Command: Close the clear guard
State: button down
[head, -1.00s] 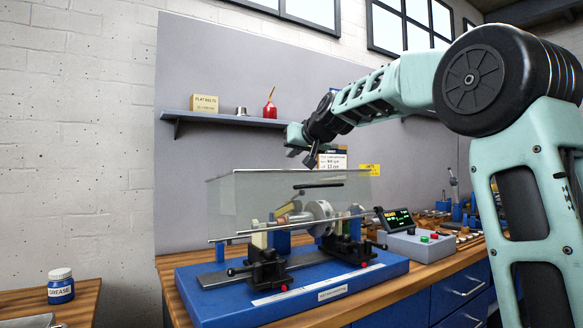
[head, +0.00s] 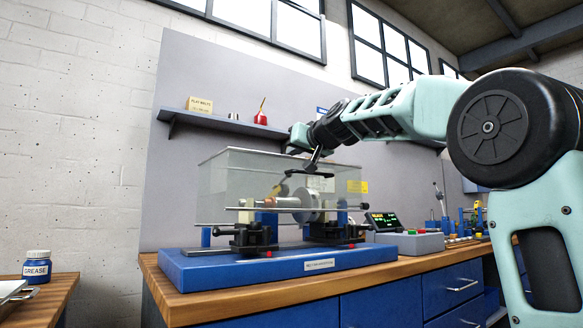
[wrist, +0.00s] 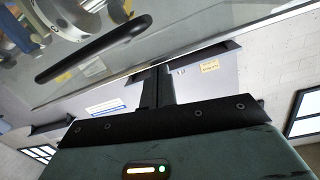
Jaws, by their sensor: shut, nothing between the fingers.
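The clear guard (head: 225,188) is a see-through box shape over the rotor (head: 309,200) on the blue balancing machine. Its black bar handle (head: 310,174) runs along the upper part of a clear panel. In the wrist view the handle (wrist: 93,50) lies at upper left, with the clear panel around it. My gripper (head: 313,166) is shut and empty, pointing down at the guard's upper edge close to the handle. In the wrist view the closed fingers (wrist: 157,75) are beside the panel's edge, apart from the handle in the picture. Whether they touch the panel I cannot tell.
The machine's blue base (head: 215,268) sits on a wooden bench (head: 165,293). A control box with a lit display (head: 384,221) stands to its right. A shelf (head: 215,122) is on the panel behind. A grease jar (head: 37,266) stands on a separate table at left.

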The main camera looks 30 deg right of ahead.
jog(key=s+f+t+b, duration=0.1)
jog(key=s+f+b, duration=0.2)
jog(key=b, duration=0.8)
notch_tip(320, 180, down, 2)
jog(key=shift+f+t, duration=0.1)
jog(key=shift+t, duration=0.3)
